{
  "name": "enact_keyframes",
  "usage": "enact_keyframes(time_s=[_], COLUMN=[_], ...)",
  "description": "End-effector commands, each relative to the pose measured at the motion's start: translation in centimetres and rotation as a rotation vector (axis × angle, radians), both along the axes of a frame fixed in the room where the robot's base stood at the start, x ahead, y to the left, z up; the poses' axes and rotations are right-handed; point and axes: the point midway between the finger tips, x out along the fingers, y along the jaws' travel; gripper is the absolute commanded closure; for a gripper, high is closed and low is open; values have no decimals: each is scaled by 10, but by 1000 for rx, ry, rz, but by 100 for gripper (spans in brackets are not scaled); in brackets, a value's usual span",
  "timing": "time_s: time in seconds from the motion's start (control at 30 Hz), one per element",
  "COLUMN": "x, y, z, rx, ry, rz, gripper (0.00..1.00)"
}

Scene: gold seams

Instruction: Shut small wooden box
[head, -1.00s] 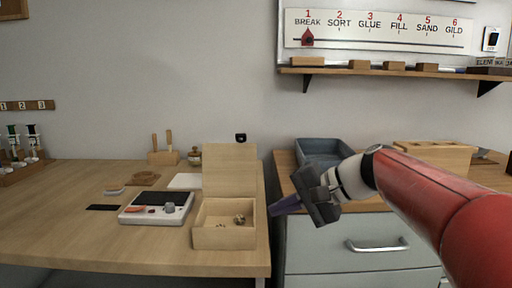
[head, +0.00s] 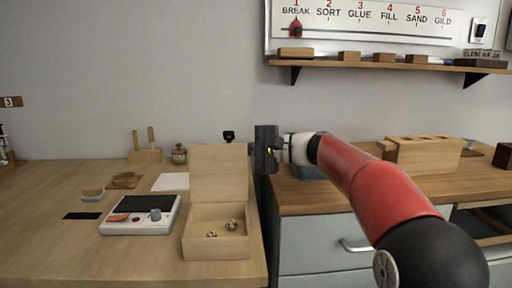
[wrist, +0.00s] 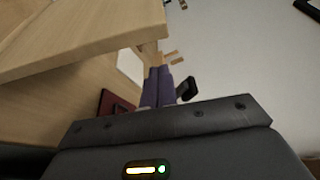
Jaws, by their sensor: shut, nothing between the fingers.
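The small wooden box (head: 215,248) stands near the front right of the left table, with its lid (head: 219,172) upright at the back, so it is open. Two small metallic pieces lie inside it. My gripper (head: 265,150) is level with the upper lid, just right of the lid's right edge; in the head view its fingers are hidden behind its body. In the wrist view my purple fingers (wrist: 160,75) are together and empty. A wooden panel (wrist: 90,35), apparently the lid, fills the upper left there, apart from the fingers.
A white device with a dark top (head: 141,215) is left of the box. A white sheet (head: 171,182) and a jar (head: 179,154) lie behind. A small black object (head: 229,136) is behind the lid. A drawer cabinet (head: 317,245) with a wooden block (head: 425,155) stands right.

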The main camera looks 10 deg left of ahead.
Motion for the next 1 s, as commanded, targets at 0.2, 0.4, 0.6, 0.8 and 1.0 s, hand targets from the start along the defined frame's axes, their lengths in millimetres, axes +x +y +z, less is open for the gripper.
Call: enact_keyframes(time_s=[0.2,0.4,0.6,0.8,1.0], x=[-22,-35,-37,-37,-40], y=[7,3,3,3,1], z=[6,9,9,9,8], rx=[-2,-1,-1,0,8], ry=[-2,-1,-1,-2,-36], rz=[-2,-1,-1,-1,-2], gripper=[100,100,100,100,100])
